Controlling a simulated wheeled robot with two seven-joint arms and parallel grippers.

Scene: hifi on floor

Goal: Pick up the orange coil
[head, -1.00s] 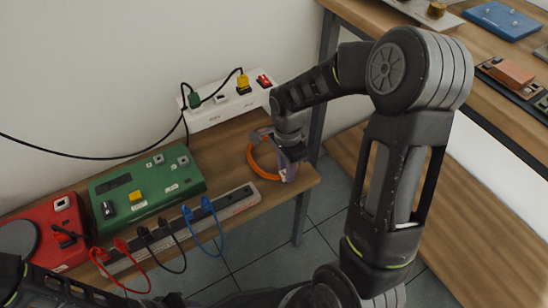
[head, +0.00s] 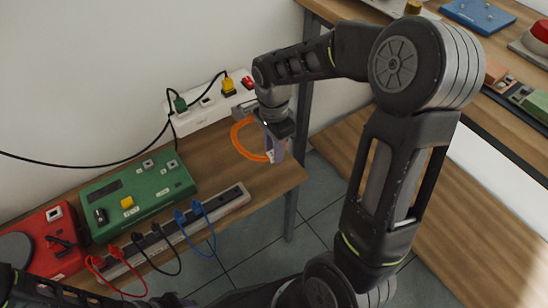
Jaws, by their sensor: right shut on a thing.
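The orange coil (head: 240,143) is a thin ring at the right end of the low wooden bench, below the white power strip. My right gripper (head: 274,152) points down over the coil's right side and is shut on it. The gripper and wrist hide part of the coil's right side. I cannot tell whether the coil touches the bench or is just above it. Of my left arm (head: 60,292), only dark links show along the bottom left edge; its gripper is not in view.
A white power strip (head: 204,112) with green and yellow plugs stands against the wall. A green box (head: 150,187), a red box (head: 52,236) and a grey strip (head: 232,201) with blue, black and red leads lie to the left. A wooden shelf unit (head: 440,210) stands at right.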

